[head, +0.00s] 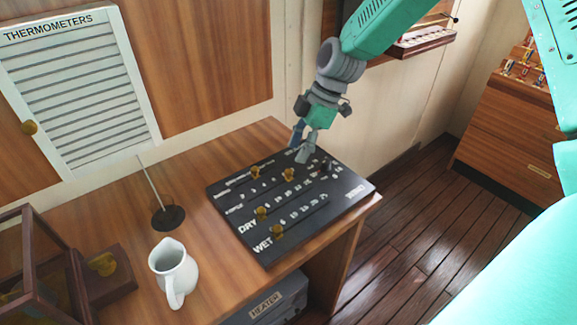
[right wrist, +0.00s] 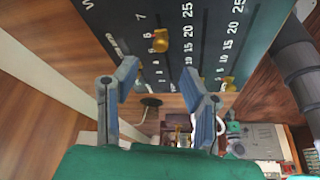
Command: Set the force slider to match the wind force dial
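A black slider board (head: 340,207) lies on the wooden desk. It has rows of white numbers and several brass knobs. Two knobs, an upper-left one (head: 256,172) and one farther right (head: 289,174), sit in the upper rows. Lower knobs sit beside the DRY label (head: 261,212) and the WET label (head: 278,231). The upper row labels are too small to read surely. My right gripper (head: 301,146) is above the board's far edge, fingers pointing down. In the right wrist view its fingers (right wrist: 158,75) are apart and empty, near a brass knob (right wrist: 160,40). No wind force dial is identifiable. My left gripper is out of view.
A white jug (head: 173,270) stands on the desk (head: 215,285) left of the board. A thin rod on a dark round base (head: 168,217) stands behind it. A glass-sided wooden case (head: 35,265) is at the left. The wall is close behind the board.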

